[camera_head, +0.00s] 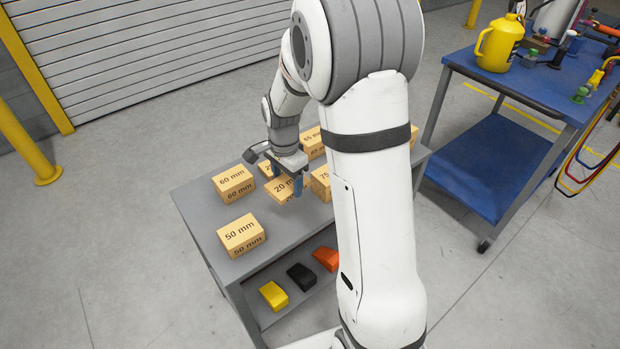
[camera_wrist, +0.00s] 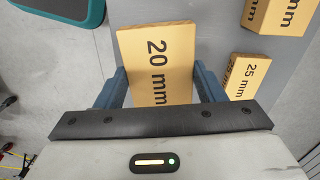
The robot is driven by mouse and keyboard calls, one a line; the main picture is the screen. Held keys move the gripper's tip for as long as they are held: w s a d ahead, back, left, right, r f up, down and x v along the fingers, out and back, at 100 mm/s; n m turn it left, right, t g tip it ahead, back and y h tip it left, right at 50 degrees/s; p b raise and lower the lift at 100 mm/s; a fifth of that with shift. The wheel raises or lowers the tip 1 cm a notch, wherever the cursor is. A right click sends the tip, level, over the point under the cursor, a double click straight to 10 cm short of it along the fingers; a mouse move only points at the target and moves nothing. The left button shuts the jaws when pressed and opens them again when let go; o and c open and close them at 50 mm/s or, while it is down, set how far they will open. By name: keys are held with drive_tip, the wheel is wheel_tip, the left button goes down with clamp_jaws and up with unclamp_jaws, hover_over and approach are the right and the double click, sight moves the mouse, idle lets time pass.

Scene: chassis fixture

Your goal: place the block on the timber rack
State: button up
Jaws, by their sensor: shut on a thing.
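The wooden block marked 20 mm (camera_head: 281,188) is between the blue fingers of my gripper (camera_head: 286,181). In the wrist view the flat block (camera_wrist: 157,45) lies between both fingers (camera_wrist: 162,88), and my gripper is shut on it. The grey stand with a lower shelf, which seems to be the timber rack (camera_head: 203,208), is beneath it. I cannot tell whether the block touches the top or hangs just above it. My arm hides the rack's right part.
Blocks marked 60 mm (camera_head: 234,182), 50 mm (camera_head: 241,234), 65 mm (camera_head: 312,141) and 75 mm (camera_head: 321,181) stand around my gripper. A 25 mm block (camera_wrist: 247,76) is close beside it. Wedges, one yellow (camera_head: 273,295), are on the lower shelf. A blue cart (camera_head: 500,85) stands right.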

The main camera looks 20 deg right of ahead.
sight(290, 213)
drive_tip(key=shift+f+m, duration=0.2)
drive_tip(key=shift+m, duration=0.2)
drive_tip(key=shift+s+f, duration=0.1)
drive_tip(key=shift+f, duration=0.25)
drive_tip(key=shift+f+b, duration=0.3)
drive_tip(key=shift+f, duration=4.4)
drive_tip(key=o, duration=1)
drive_tip(key=shift+r, duration=0.1)
